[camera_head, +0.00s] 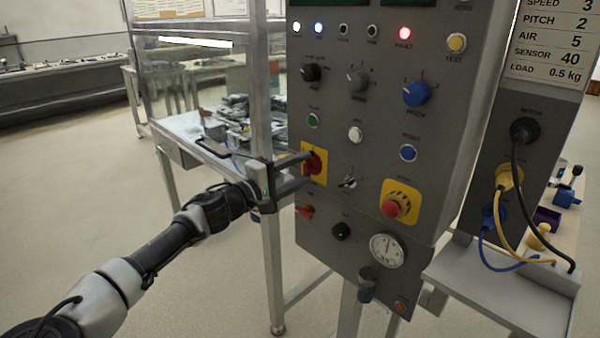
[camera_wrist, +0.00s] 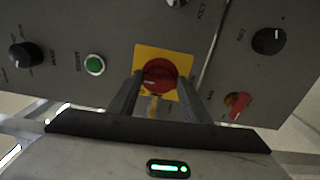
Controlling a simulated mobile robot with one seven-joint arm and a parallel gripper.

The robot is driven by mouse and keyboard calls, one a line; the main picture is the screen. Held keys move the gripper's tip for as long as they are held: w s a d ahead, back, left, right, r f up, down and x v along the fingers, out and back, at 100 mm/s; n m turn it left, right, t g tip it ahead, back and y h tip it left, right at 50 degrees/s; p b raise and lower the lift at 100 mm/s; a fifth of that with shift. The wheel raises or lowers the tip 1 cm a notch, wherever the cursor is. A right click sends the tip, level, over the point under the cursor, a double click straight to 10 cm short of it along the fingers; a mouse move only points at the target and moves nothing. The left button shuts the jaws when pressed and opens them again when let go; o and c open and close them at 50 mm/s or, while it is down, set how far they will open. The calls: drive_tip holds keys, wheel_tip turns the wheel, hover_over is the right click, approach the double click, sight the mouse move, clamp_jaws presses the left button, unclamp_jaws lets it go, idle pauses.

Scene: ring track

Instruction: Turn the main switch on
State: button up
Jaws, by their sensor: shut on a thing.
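The main switch appears to be the red rotary knob (camera_head: 316,162) on a yellow square plate at the left edge of the grey control panel (camera_head: 345,235). In the wrist view the knob (camera_wrist: 160,70) sits upper centre on its yellow plate (camera_wrist: 146,52). My gripper (camera_head: 304,170) reaches it from the left, and its two dark fingers stand on either side of the knob in the wrist view (camera_wrist: 158,82). It is shut on the knob. The fingers hide part of the knob and plate, and I cannot read its on or off marks.
A green button (camera_head: 312,121), a key switch (camera_head: 348,182), a red lever (camera_head: 305,211) and a black knob (camera_head: 341,231) surround the switch. A red emergency stop (camera_head: 391,208) is to the right. A glass-walled bench (camera_head: 190,125) stands close behind my gripper.

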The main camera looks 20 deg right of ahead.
drive_tip(key=shift+m, duration=0.4)
drive_tip(key=o, duration=1)
drive_tip(key=shift+o, duration=0.2)
drive_tip(key=shift+a, duration=0.15)
drive_tip(key=p+v, duration=0.3)
drive_tip(key=v, duration=1.4)
drive_tip(key=shift+s, duration=0.1)
